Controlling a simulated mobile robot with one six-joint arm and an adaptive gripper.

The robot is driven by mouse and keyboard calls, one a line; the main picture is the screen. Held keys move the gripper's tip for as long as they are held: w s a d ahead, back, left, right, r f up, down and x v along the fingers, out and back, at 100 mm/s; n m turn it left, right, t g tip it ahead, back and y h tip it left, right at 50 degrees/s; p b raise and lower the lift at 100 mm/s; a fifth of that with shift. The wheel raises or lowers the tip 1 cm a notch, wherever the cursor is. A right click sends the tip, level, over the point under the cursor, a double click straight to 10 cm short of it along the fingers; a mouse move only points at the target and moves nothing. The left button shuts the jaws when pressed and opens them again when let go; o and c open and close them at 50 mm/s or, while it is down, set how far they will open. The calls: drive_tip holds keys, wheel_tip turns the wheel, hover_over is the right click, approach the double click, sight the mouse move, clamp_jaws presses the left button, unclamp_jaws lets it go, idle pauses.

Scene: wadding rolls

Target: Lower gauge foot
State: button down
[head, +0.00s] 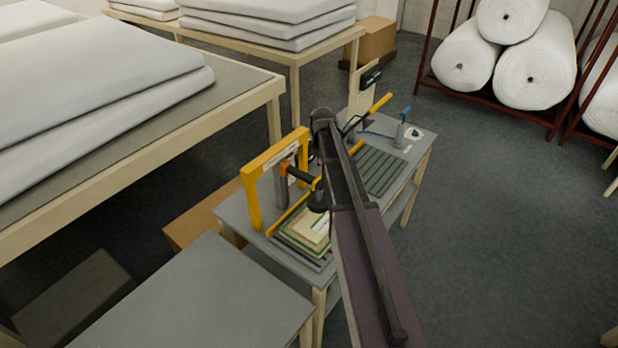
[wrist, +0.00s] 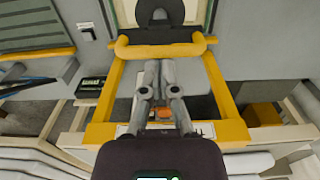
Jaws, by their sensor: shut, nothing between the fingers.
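The gauge stand on the small grey bench has a yellow frame (head: 252,200) around a grey upright with an orange part (head: 284,170). In the wrist view the yellow frame (wrist: 220,85) surrounds my gripper (wrist: 158,66), and the orange part (wrist: 160,114) shows behind its fingers. The fingers are shut and empty, with their tips close to a yellow bar (wrist: 190,50) and a dark round-topped piece (wrist: 160,16). I cannot tell whether they touch it, or whether that piece is the foot. In the head view my gripper (head: 291,171) is beside the orange part, partly hidden by my arm.
Layered sheets (head: 305,235) lie on the bench below the frame. A green ribbed mat (head: 378,170) and a blue-handled tool (head: 402,125) are farther right. A table with white wadding (head: 100,75) stands at left, and a grey table (head: 195,300) is in front.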

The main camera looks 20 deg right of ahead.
drive_tip(key=shift+f+b, duration=1.6)
drive_tip(key=shift+f, duration=0.15)
drive_tip(key=shift+r+p, duration=3.6)
drive_tip(key=s+a+f+m+b, duration=0.3)
drive_tip(key=s+a+f+b, duration=0.4)
drive_tip(key=s+f+b, duration=0.2)
drive_tip(key=s+a+f+m+b, duration=0.3)
drive_tip(key=s+a+f+b, duration=0.5)
drive_tip(key=s+f+b, duration=0.2)
drive_tip(key=s, duration=0.2)
drive_tip(key=shift+s+a+m, duration=0.15)
drive_tip(key=shift+s+m, duration=0.25)
drive_tip(key=shift+a, duration=0.1)
